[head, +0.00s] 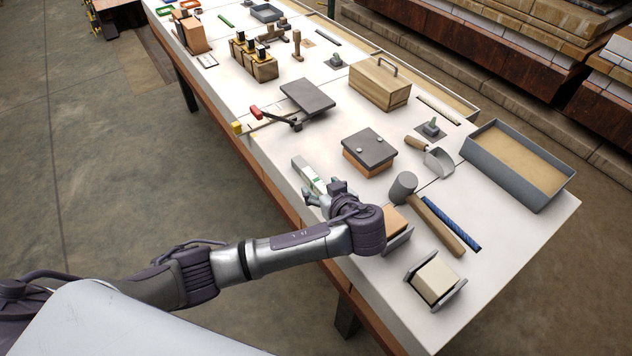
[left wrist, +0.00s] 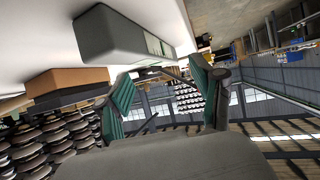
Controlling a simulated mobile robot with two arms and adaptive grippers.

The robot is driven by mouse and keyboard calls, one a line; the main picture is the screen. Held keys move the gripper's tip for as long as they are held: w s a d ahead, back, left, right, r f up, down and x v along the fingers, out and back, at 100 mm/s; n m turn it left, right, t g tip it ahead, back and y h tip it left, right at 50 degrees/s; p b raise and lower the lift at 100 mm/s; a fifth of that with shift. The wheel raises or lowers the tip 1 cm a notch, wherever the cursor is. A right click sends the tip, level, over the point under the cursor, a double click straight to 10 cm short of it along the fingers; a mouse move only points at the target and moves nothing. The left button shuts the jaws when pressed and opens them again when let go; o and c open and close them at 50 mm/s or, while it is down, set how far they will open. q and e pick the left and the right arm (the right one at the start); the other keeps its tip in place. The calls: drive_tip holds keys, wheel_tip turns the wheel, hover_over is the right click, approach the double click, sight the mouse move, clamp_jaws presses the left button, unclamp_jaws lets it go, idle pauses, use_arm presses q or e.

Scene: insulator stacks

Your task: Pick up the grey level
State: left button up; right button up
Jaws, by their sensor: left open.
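The grey level (head: 308,176) lies on the white table near its front edge, a pale grey bar with a greenish window. In the left wrist view the level (left wrist: 112,36) is a grey block at the top, beyond the fingers. My left gripper (head: 322,192) is at the level's near end and hides part of it in the head view. In the left wrist view my left gripper's green-padded fingers (left wrist: 162,80) are spread apart with nothing between them. I cannot tell whether a finger touches the level. My right gripper does not show.
A tan block with a dark plate on top (head: 369,151) stands behind the level. A mallet (head: 430,210) and a blue strip (head: 449,222) lie to the right. A clamp (head: 274,118) and a grey plate (head: 307,96) lie further back. A grey tray (head: 515,170) stands at the right.

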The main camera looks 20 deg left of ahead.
sight(317, 181)
use_arm(q)
drive_tip(key=x, duration=0.6)
drive_tip(key=shift+w+d, duration=0.15)
drive_tip(key=shift+d, duration=0.05)
clamp_jaws()
